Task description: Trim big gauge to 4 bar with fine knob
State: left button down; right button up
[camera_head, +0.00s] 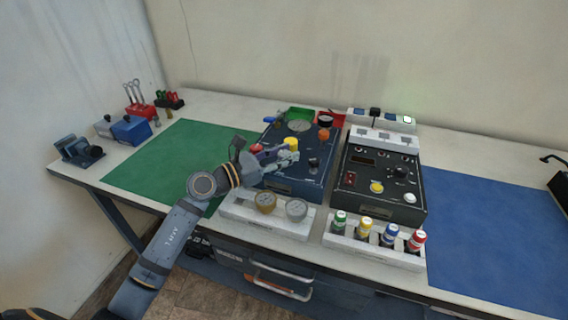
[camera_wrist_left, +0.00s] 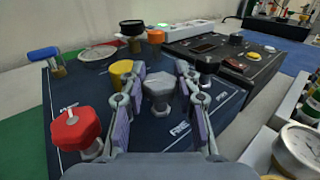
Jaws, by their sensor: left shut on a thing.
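The dark blue trainer panel (camera_head: 297,182) stands on the table. The big gauge (camera_head: 299,126) is a round dial at its back; it also shows in the left wrist view (camera_wrist_left: 98,53), too small and slanted for its needle to be read. My left gripper (camera_head: 288,157) reaches over the panel from the left. In the left wrist view its fingers (camera_wrist_left: 160,72) stand either side of a grey faceted knob (camera_wrist_left: 160,86) and are shut on it. I cannot read a label naming it as the fine knob. My right gripper is not in view.
Close to the gripper are a red knob (camera_wrist_left: 76,128) and a yellow knob (camera_wrist_left: 121,74). A blue lever (camera_wrist_left: 44,54) and an orange knob (camera_wrist_left: 155,36) sit farther back. A black panel (camera_head: 378,183) stands right. Small gauges (camera_head: 265,202) lie in front. Green mat (camera_head: 150,170) is clear.

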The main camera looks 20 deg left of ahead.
pick_arm(q)
jog(key=shift+f, duration=0.15)
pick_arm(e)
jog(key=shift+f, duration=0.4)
pick_arm(q)
jog(key=c, duration=1.1)
grip_release()
jog(key=shift+o, duration=0.7)
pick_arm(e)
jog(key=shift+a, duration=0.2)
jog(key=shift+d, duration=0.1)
